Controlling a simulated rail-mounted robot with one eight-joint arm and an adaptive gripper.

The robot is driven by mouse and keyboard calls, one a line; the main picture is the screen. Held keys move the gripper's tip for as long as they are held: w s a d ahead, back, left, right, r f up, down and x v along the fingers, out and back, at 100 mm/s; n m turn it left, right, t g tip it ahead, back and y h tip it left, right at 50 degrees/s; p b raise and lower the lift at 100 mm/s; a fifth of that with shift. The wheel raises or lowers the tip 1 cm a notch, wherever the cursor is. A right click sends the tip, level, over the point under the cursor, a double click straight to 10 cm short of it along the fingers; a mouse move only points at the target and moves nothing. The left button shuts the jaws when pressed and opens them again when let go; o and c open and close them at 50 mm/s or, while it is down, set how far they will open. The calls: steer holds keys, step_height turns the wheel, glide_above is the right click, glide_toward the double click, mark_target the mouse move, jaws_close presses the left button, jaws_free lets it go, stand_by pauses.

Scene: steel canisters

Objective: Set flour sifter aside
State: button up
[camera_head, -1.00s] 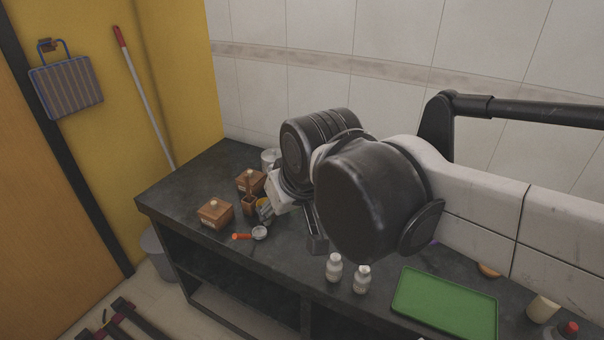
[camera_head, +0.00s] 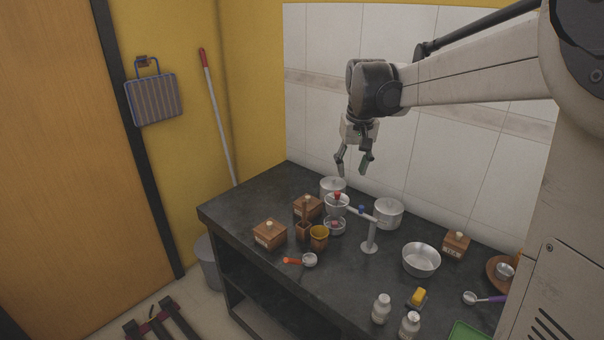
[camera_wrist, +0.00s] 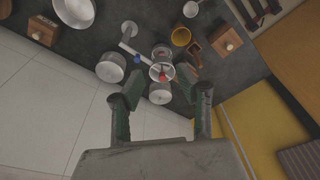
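A metal cup with a red knob (camera_head: 337,204) hangs or rests at the left end of a pale arm on a metal stand (camera_head: 370,236). It looks like the flour sifter, though I cannot be sure. Below it is a small metal bowl (camera_head: 335,227) with something reddish in it. My gripper (camera_head: 353,172) is open and empty, pointing down above the cup, apart from it. In the wrist view the red-knobbed cup (camera_wrist: 160,73) shows between the spread fingers, farther down.
A lidded metal pot (camera_head: 332,187) stands behind the cup and another pot (camera_head: 388,214) to its right. Wooden boxes (camera_head: 269,233) and a yellow-lined cup (camera_head: 319,238) crowd the left. A metal bowl (camera_head: 421,260) is at right.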

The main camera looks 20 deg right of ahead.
steer(key=g, duration=0.2)
glide_above(362, 206)
step_height(362, 206, down, 6)
steer(key=f, duration=0.1)
steer(key=shift+m, duration=0.4)
step_height(362, 206, down, 14)
steer(key=shift+a+r+p, duration=0.1)
steer(key=shift+r+p, duration=0.1)
steer(key=shift+p, duration=0.4)
steer(key=shift+c, duration=0.5)
jaws_close()
